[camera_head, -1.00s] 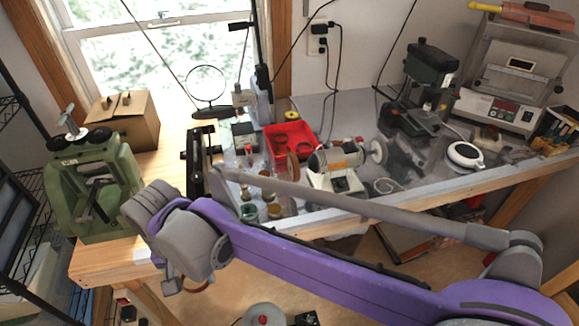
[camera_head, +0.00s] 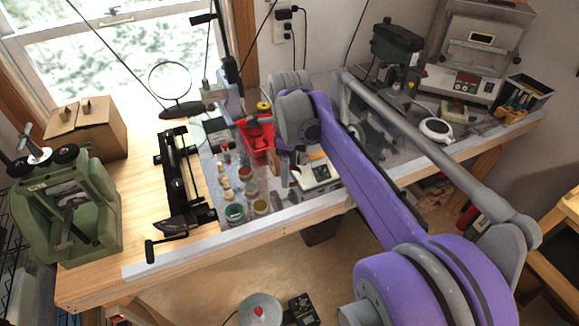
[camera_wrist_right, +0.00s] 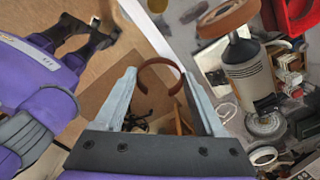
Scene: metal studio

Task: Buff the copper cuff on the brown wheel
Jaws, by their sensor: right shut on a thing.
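The copper cuff (camera_wrist_right: 160,66) is an open brown-orange ring. It is held between the pale fingertips of my right gripper (camera_wrist_right: 158,76), which is shut on it, in the right wrist view. The brown wheel (camera_wrist_right: 229,15) is on the grey-bodied buffing machine (camera_wrist_right: 250,70), to the upper right of the cuff and apart from it in that picture. In the head view my right arm hides much of the machine (camera_head: 320,173), and the cuff cannot be made out. My left gripper cannot be made out.
A red tray (camera_head: 256,140) and several small jars (camera_head: 235,212) stand close to the machine. Bare wood lies left of the black stand (camera_head: 182,185).

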